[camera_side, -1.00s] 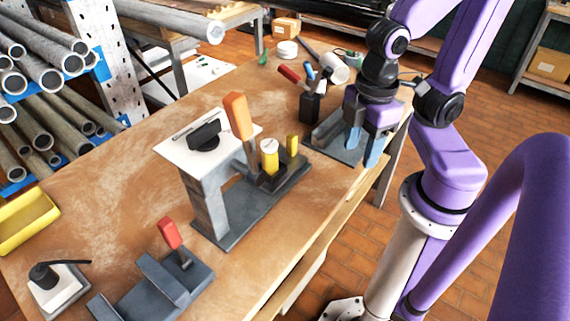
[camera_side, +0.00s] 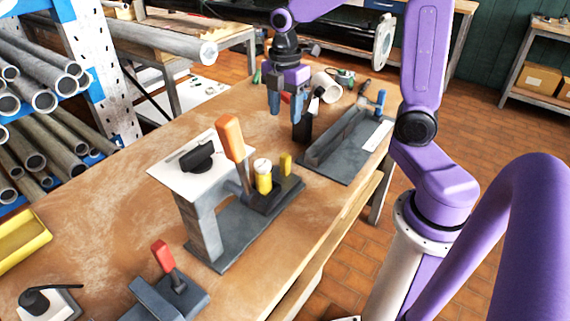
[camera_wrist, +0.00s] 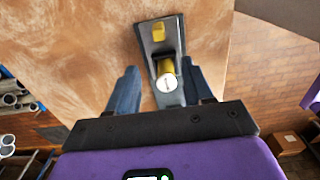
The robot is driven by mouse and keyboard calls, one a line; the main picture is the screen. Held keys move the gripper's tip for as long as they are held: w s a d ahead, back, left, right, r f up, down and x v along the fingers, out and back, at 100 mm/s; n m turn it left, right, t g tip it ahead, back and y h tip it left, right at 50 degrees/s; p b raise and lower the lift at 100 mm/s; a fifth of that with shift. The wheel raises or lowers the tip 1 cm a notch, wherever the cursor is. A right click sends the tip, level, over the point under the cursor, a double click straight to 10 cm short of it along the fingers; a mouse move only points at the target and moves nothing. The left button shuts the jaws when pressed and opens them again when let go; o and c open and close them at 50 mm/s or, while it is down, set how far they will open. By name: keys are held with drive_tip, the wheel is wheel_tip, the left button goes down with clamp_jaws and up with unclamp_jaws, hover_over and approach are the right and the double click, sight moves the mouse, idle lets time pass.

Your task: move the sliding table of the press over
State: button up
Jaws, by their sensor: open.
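The press (camera_side: 205,222) stands on the bench as a grey frame with a white top plate, a black handle and an orange lever (camera_side: 230,137). A dark sliding table (camera_side: 277,197) sits on its grey base, with a yellow cylinder (camera_side: 263,176) and an upright yellow tab (camera_side: 286,163) on it. In the wrist view the yellow cylinder (camera_wrist: 166,80) and yellow tab (camera_wrist: 158,33) show on the dark table (camera_wrist: 159,50), between the fingers in the picture. My gripper (camera_side: 285,112) is open and empty, raised above the bench behind the press and apart from it.
A black holder with tools (camera_side: 303,128) is close beside my gripper. A grey rail fixture (camera_side: 347,150) with a blue handle lies to the right. A red-handled fixture (camera_side: 170,295) is at the front, and a yellow tray (camera_side: 20,240) at the left.

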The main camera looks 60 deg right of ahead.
sight(285, 164)
wheel_tip(285, 164, down, 18)
drive_tip(key=shift+w+d+r, duration=0.15)
drive_tip(key=shift+r, duration=0.1)
idle(0.5)
clamp_jaws()
